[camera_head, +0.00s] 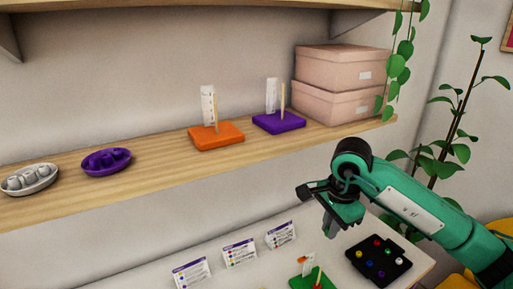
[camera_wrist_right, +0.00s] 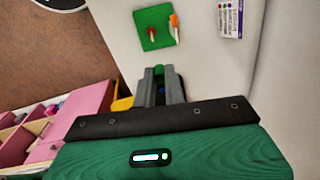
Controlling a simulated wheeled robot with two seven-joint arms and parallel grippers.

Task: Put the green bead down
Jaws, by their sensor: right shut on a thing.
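My right gripper (camera_head: 330,230) hangs above the table to the left of the black bead tray (camera_head: 378,280). In the right wrist view its fingers (camera_wrist_right: 160,88) are shut on the green bead (camera_wrist_right: 158,69), which shows between the fingertips. The bead cannot be made out in the head view. A green board (camera_head: 299,284) lies on the table below the gripper, with a red piece and an orange-and-white piece on it. The green board also shows in the right wrist view (camera_wrist_right: 145,16), ahead of the fingertips. My left gripper is not in view.
Several printed cards (camera_head: 240,253) stand along the back of the table. The wooden shelf (camera_head: 150,165) above holds an orange board (camera_head: 222,143), a purple board (camera_head: 292,125), two bowls and pink boxes (camera_head: 338,105). A pink compartment box (camera_wrist_right: 80,115) shows in the wrist view.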

